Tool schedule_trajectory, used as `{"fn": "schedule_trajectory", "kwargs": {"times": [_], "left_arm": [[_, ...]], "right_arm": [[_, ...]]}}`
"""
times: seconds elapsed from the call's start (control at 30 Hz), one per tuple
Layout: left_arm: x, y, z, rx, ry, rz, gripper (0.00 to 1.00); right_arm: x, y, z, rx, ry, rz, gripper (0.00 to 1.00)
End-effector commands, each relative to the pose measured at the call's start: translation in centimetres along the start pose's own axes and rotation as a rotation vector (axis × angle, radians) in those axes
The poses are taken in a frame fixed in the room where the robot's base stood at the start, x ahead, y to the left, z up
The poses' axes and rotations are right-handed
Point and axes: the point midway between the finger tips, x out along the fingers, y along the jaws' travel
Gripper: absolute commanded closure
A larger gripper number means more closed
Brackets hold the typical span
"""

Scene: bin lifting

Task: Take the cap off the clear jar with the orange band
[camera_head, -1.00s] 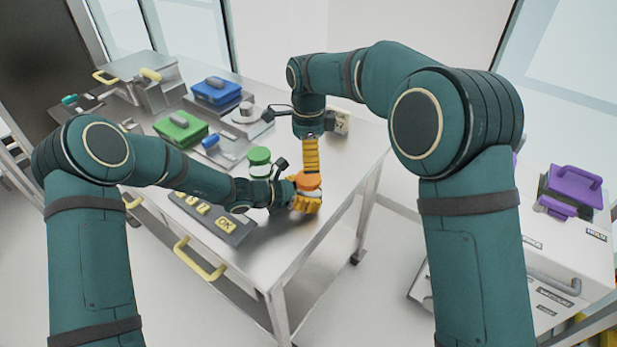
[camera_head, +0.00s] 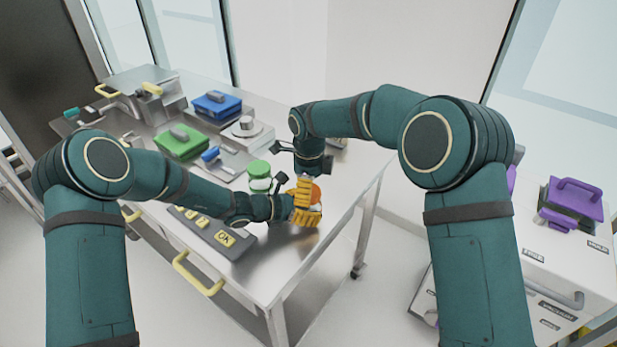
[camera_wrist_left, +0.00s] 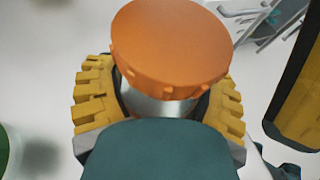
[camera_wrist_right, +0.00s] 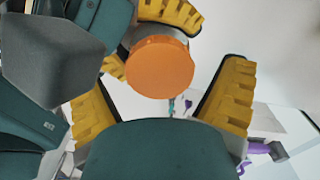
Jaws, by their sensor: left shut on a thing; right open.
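The clear jar, its glass body (camera_wrist_left: 158,108) showing in the left wrist view, carries an orange cap (camera_head: 316,193), which is on the jar. My left gripper (camera_head: 306,215) is shut around the jar's body below the cap, near the table's front right corner. The fingers hide most of the jar in the head view.
A green-capped jar (camera_head: 259,169) stands just behind and left of my grippers. A grey keypad (camera_head: 222,236) lies at the table's front edge. Green (camera_head: 180,141) and blue (camera_head: 217,104) bins sit farther back. The table's right edge is close to the jar.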

Motion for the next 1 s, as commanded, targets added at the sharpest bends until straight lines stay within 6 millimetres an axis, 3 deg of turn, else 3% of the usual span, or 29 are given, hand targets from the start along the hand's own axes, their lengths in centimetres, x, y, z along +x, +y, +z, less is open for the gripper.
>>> {"fn": "schedule_trajectory", "kwargs": {"times": [0.4, 0.43, 0.6, 0.63, 0.87, 1.0], "left_arm": [[0.0, 0.01, 0.07, 0.001, -0.001, 0.0, 1.0], [0.0, 0.01, 0.07, 0.001, -0.001, 0.0, 1.0], [0.0, 0.01, 0.07, 0.001, -0.001, 0.0, 1.0], [0.0, 0.01, 0.07, 0.001, -0.001, 0.0, 1.0], [0.0, 0.01, 0.07, 0.0, -0.001, 0.0, 1.0], [0.0, 0.01, 0.06, 0.0, -0.001, 0.0, 1.0]], "right_arm": [[0.97, 0.02, 0.0, -0.001, 0.0, 0.0, 0.06], [0.96, 0.02, 0.0, -0.001, 0.0, 0.0, 0.12], [0.95, 0.02, 0.0, -0.001, 0.0, 0.0, 0.71], [0.94, 0.01, 0.0, -0.001, 0.0, 0.0, 0.79], [0.92, 0.01, -0.01, -0.037, 0.0, 0.0, 0.8], [0.9, -0.01, -0.02, -0.218, 0.0, 0.0, 0.8]]}}
